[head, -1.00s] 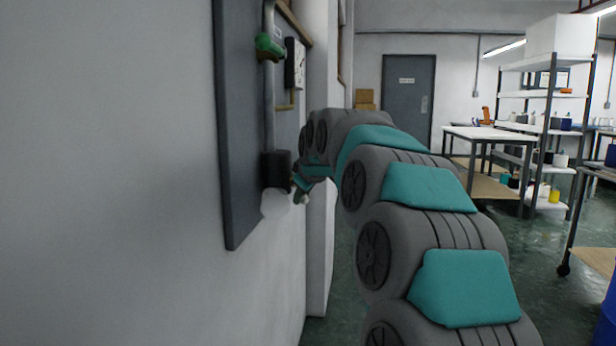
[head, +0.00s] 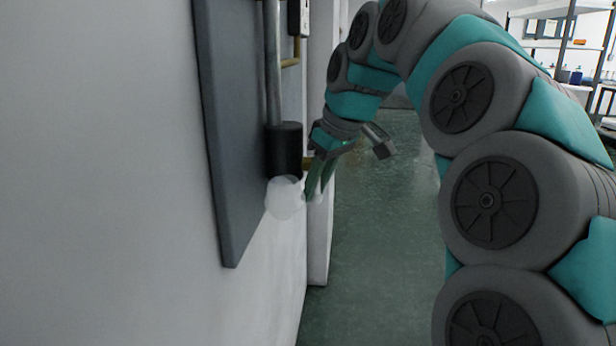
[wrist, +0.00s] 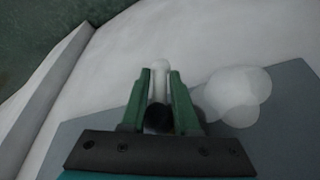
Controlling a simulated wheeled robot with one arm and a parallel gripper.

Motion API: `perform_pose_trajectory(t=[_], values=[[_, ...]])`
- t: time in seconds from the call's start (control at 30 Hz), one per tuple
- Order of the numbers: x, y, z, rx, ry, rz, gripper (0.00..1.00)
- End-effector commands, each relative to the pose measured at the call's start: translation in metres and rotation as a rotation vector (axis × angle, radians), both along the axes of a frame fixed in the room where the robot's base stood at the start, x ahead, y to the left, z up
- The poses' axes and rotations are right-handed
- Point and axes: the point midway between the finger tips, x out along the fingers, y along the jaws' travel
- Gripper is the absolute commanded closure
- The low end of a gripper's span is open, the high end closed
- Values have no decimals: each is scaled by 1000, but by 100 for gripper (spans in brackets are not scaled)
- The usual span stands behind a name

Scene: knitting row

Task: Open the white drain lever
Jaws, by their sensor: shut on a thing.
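The white drain lever (wrist: 160,90) shows in the wrist view as a slim white bar with a rounded end, lying between my green fingers. My gripper (wrist: 160,76) is shut on it, one finger on each side. A dark round part (wrist: 158,119) sits at the lever's near end. In the head view my gripper (head: 314,192) points down beside the black cylinder (head: 284,150) on the wall pipe. The lever is mostly hidden there by the fingers.
A pale, see-through white rounded shape (head: 285,198) is just below the cylinder; it also shows in the wrist view (wrist: 238,96). A grey panel (head: 215,140) is on the wall behind the pipe (head: 272,70). Green floor (head: 385,240) to the right is clear.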

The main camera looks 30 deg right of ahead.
Motion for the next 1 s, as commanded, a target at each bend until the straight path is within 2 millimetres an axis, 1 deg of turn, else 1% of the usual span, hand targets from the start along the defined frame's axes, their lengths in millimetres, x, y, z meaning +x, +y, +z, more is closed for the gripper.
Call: perform_pose_trajectory(t=[0.1, 0.43, 0.47, 0.6, 0.63, 0.87, 1.0], values=[[-4, 0, -2, 4, 12, 0, 100], [-5, 0, -3, 6, 16, 1, 100], [-5, 0, -3, 6, 16, 1, 68], [-4, 0, -3, 6, 13, 1, 53], [-4, 0, -2, 5, 13, 1, 50], [-4, 0, -1, 6, 11, 1, 50], [-5, -1, 4, 4, 7, 0, 50]])
